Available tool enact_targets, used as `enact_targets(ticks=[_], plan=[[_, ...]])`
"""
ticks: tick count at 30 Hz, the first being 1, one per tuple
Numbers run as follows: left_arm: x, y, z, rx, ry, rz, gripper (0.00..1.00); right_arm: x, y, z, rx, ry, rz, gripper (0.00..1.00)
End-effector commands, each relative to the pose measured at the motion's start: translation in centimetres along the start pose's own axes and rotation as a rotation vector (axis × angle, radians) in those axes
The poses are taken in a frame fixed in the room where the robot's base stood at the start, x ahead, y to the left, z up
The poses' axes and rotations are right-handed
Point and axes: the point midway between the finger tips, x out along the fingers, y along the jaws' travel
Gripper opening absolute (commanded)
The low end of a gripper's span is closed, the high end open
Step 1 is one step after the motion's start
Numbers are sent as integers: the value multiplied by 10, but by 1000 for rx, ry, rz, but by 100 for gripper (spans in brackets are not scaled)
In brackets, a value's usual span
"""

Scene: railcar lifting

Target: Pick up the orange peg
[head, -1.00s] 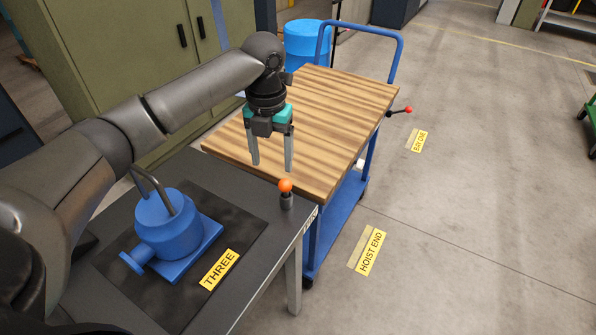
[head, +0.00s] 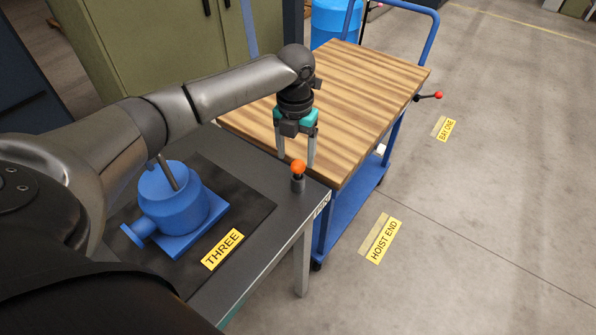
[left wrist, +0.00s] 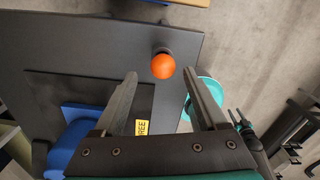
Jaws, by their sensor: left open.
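The orange peg (head: 298,168) has a round orange head and stands upright in a dark holder (head: 298,185) near the far right corner of the dark table. My left gripper (head: 296,162) is open and points down, its two fingers just behind and above the peg in the head view. In the left wrist view the peg's orange head (left wrist: 163,66) lies ahead of the open fingertips (left wrist: 160,76), between their lines, with nothing held. Whether the fingers reach down beside the head cannot be told.
A blue pump-like unit (head: 175,205) with a handle sits on a black mat (head: 245,205) labelled THREE, left of the peg. A blue cart with a wooden top (head: 350,100) stands close behind the table. The floor at right is open.

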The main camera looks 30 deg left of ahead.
Motion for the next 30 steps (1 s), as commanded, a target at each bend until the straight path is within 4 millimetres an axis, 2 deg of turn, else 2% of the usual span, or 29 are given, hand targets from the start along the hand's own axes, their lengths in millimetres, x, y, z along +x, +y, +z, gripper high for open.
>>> enact_targets(ticks=[11,19,30], plan=[[48,-4,2,-1,2,1,74,15,1,-1,-1,6,1,50],[51,-4,2,0,1,1,73,15,1,-1,-1,5,2,50],[50,-4,2,0,0,1,31,15,1,0,-1,3,2,50]])
